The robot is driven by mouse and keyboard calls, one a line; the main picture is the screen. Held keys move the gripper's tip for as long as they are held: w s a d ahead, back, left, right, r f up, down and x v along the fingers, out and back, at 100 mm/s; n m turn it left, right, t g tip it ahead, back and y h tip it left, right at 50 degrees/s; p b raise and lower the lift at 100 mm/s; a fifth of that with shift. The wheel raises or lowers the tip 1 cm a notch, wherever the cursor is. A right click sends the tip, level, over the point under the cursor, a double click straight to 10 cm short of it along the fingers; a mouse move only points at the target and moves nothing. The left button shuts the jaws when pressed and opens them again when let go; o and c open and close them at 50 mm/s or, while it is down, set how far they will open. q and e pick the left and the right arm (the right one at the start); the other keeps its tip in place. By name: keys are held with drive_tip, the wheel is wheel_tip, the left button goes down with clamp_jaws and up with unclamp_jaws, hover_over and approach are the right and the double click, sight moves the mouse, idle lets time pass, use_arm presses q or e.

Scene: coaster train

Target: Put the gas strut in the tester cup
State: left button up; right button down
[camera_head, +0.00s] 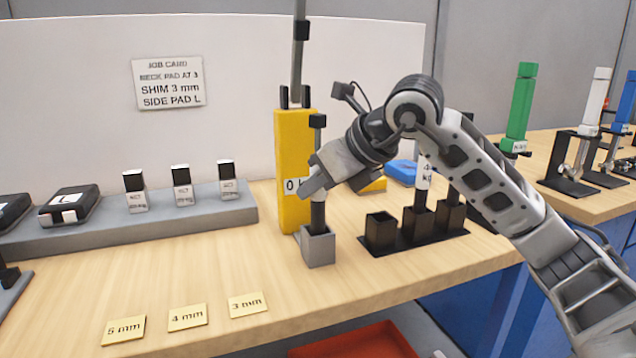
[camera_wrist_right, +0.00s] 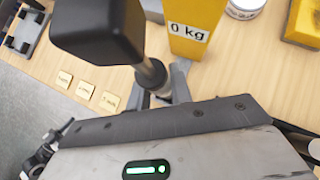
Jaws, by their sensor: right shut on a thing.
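The gas strut (camera_head: 318,213) is a dark upright rod with a black block head. Its head shows large in the right wrist view (camera_wrist_right: 97,28). My right gripper (camera_head: 318,180) is shut on the strut's middle. The tester cup (camera_head: 318,249) is a small grey square cup in front of the yellow tester (camera_head: 292,150), whose label begins with 0 in the head view and reads 0 kg in the wrist view (camera_wrist_right: 190,30). The strut's lower end is at the cup's mouth; how deep it sits is hidden. My left gripper is not in view.
A black rack (camera_head: 381,231) with square sockets stands right of the cup, one holding a 4 kg strut (camera_head: 423,172). Yellow shim cards (camera_head: 187,317) lie front left. A grey ledge (camera_head: 205,213) holds labelled blocks. A job card (camera_head: 168,82) hangs behind.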

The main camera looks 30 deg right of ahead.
drive_tip(key=shift+f+b, duration=0.45)
drive_tip(key=shift+f, duration=0.05)
drive_tip(key=c, duration=1.2)
unclamp_jaws()
drive_tip(key=shift+o, duration=0.2)
drive_tip(key=shift+f, duration=0.1)
drive_tip(key=shift+s+d+r, duration=0.1)
drive_tip(key=shift+s+r, duration=0.05)
drive_tip(key=shift+r, duration=0.05)
drive_tip(key=v, duration=1.5)
drive_tip(key=shift+s+r+p, duration=0.2)
drive_tip(key=shift+r+p, duration=0.05)
drive_tip(key=shift+p, duration=0.15)
